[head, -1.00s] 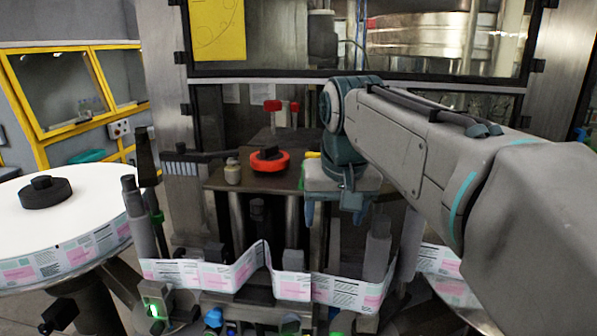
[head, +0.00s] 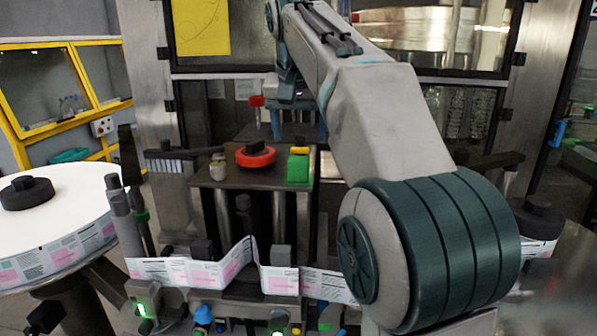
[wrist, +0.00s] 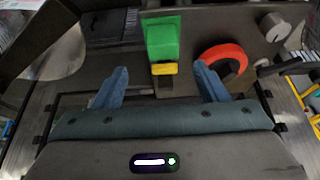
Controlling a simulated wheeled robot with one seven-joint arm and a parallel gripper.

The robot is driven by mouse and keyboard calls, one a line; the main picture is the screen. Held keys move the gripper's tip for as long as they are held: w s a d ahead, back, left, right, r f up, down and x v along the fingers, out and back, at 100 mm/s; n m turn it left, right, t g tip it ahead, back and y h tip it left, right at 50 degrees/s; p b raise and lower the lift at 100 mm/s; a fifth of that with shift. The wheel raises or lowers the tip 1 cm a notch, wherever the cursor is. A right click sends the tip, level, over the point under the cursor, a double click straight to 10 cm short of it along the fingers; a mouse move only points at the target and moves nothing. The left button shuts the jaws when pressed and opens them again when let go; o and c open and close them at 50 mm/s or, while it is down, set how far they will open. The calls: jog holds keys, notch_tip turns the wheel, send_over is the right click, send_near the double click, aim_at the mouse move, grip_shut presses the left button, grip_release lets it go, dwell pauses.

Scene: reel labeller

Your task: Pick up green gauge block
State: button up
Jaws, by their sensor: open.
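In the wrist view the green block (wrist: 163,40) and the yellow piece (wrist: 164,69) lie between and beyond my finger tips. My gripper (wrist: 160,72) is open and empty, with one blue finger on each side and apart from the block. In the head view my gripper (head: 298,122) is partly hidden behind my arm, above and behind the block.
A red ring with a black knob (head: 255,155) sits left of the block in the head view; it is close to one finger in the wrist view (wrist: 222,58). A small metal weight (head: 218,168) stands further left. A label web (head: 190,271) runs in front, from a white reel (head: 60,225).

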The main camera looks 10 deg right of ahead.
aim_at(299, 158)
jog(key=x, duration=0.4)
jog(key=shift+f, duration=0.1)
jog(key=shift+a+x, duration=0.15)
jog(key=shift+x, duration=1.15)
jog(key=shift+a+x, duration=0.15)
jog(key=shift+x, duration=1.1)
jog(key=c, duration=1.1)
jog(key=shift+c, duration=0.4)
